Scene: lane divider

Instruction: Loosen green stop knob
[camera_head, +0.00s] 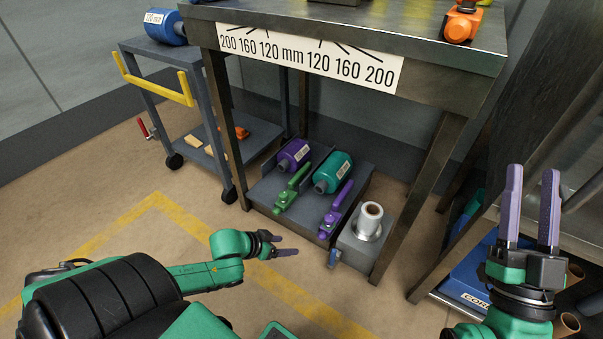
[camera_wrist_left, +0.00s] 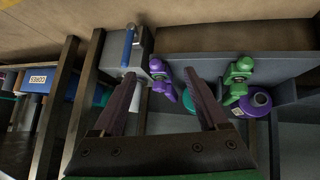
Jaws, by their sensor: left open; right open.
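A green stop with a knob (camera_head: 286,193) lies on the grey low platform under the table, in front of a purple bottle. It also shows in the left wrist view (camera_wrist_left: 238,80), right of my fingers. A similar purple stop (camera_head: 337,208) lies to its right, in front of a teal bottle. My left gripper (camera_head: 287,245) is open and empty, low in front of the platform and apart from both stops. Its spread fingers also show in the left wrist view (camera_wrist_left: 165,90). My right gripper (camera_head: 532,177) is open, empty and raised at the right.
The table (camera_head: 437,95) with a printed mm scale stands over the platform (camera_head: 258,187); its legs flank the space. A cart (camera_head: 205,85) is at left. Floor before the platform is clear.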

